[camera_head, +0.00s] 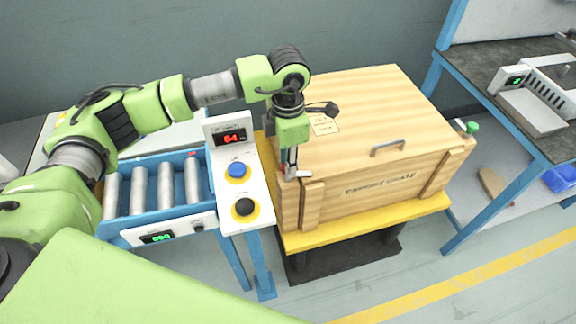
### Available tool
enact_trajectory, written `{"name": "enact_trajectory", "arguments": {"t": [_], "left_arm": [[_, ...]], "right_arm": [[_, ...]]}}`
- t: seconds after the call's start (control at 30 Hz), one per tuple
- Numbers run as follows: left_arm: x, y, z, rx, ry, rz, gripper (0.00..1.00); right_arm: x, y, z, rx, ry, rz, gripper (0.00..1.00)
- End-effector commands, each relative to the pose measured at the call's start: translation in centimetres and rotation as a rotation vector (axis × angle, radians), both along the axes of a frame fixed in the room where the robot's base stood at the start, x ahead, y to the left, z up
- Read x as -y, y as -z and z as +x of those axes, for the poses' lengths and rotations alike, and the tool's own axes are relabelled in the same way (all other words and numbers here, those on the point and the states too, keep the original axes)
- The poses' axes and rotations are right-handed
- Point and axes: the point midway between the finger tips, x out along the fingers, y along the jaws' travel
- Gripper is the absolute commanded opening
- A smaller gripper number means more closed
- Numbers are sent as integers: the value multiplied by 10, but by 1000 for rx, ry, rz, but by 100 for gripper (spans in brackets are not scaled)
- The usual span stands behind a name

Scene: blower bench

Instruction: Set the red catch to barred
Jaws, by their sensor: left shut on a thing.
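A wooden crate (375,140) with a closed lid and a metal handle stands on a yellow-topped platform. At its near left corner is the red catch (283,167), of which only a small bit of red shows beside my fingers. My left gripper (291,168) reaches down from above and is shut on the red catch. The gripper hides most of the catch, so I cannot tell its setting. A green catch (472,127) sits at the crate's right end. My right gripper is not in view.
A control panel with a blue button (237,170) and a black button (244,207) stands close to the crate's left. Left of it is a roller conveyor (153,195). A blue-framed bench (497,85) with a grey device stands at the right.

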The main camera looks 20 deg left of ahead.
Motion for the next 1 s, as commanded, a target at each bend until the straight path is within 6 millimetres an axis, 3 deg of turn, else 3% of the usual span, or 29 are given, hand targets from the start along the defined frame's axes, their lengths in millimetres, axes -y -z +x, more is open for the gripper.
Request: {"name": "enact_trajectory", "arguments": {"t": [0.4,1.0], "left_arm": [[0,0,1,2,-210,0,0],[0,-1,1,3,-249,0,1]], "right_arm": [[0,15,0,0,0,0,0],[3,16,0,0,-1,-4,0]]}}
